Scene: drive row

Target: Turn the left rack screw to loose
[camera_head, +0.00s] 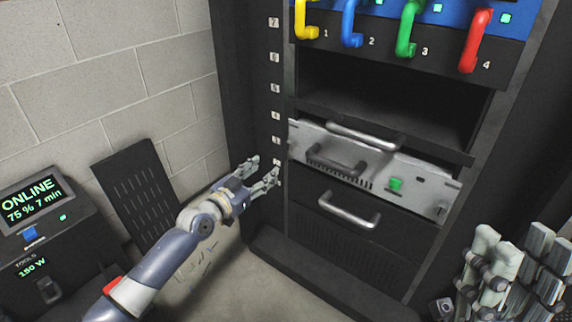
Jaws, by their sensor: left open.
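The silver rack unit (385,168) sits in the black rack, with handles and a green light on its face. Its left end (296,140) shows small marks where a screw could sit, but the screw is too small to make out or tell its state. My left gripper (263,168) is open and empty, in front of the rack's left post, left of and a little below the unit's left end. It looks apart from the unit. My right gripper (518,262) is at the lower right, close to the camera, with its fingers apart and nothing visible between them.
Above are an empty bay (390,95) and coloured handles numbered 1 to 4, such as the red one (475,40). Below is a black drawer with a silver handle (348,210). A box with an ONLINE screen (32,205) and a slotted black panel (140,190) stand left.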

